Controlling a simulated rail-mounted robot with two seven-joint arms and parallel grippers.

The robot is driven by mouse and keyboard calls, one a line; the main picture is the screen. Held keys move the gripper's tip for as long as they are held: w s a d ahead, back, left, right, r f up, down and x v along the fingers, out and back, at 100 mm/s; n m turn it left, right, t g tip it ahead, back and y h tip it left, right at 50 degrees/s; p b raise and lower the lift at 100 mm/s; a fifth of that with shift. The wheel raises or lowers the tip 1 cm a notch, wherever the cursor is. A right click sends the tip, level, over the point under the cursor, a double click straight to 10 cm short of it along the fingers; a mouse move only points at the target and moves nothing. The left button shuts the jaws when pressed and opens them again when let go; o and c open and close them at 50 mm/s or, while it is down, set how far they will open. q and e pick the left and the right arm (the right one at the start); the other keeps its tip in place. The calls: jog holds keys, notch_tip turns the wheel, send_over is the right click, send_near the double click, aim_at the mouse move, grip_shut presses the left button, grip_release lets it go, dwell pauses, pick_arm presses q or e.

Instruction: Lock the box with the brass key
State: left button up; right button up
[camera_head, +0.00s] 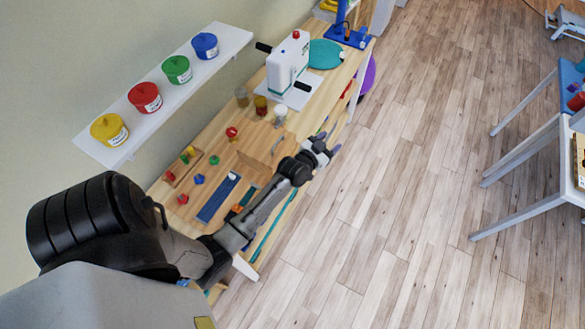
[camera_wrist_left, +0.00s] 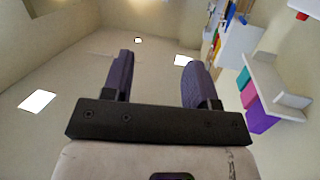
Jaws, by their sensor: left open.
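My left gripper (camera_head: 323,149) is at the front edge of the wooden table (camera_head: 221,156) in the head view. In the left wrist view my left gripper (camera_wrist_left: 160,80) has its two dark fingers wide apart with nothing between them. It points at the walls and ceiling there. I cannot make out the brass key in either view. A low wooden piece (camera_head: 262,150) on the table, left of the gripper, may be the box, but its shape and any lock are too small to tell. My right gripper is not in view.
A white shelf (camera_head: 116,158) with several coloured tubs is on the wall at left. A white machine (camera_head: 288,68) stands at the table's back, with several jars (camera_head: 261,105) before it. Small coloured pieces and a blue strip (camera_head: 217,199) lie nearer.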

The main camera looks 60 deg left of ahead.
pick_arm(q)
jog(key=w+a+f+n+g+y+b, duration=0.1)
jog(key=w+a+f+n+y+b, duration=0.2)
jog(key=a+f+n+y+b, duration=0.45)
jog(key=s+a+f+n+g+y+b, duration=0.2)
jog(key=a+f+n+g+y+b, duration=0.3)
jog(key=n+g+y, duration=0.6)
jog(key=s+d+f+n+g+h+b, duration=0.1)
jog(key=d+f+n+g+h+b, duration=0.1)
jog(key=d+f+g+h, duration=0.3)
jog(key=s+d+f+n+g+h+b, duration=0.1)
jog(key=d+f+n+g+h+b, duration=0.15)
jog(key=d+g, duration=0.55)
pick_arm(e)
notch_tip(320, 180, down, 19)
pick_arm(q)
jog(key=shift+m, duration=0.3)
jog(key=shift+f+p+x, duration=0.2)
jog(key=shift+p+x, duration=2.55)
jog(key=shift+x, duration=3.85)
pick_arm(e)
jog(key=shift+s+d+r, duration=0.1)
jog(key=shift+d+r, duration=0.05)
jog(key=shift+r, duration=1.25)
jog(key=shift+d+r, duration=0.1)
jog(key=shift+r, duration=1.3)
pick_arm(q)
jog(key=shift+w, duration=0.1)
jog(key=shift+c, duration=0.2)
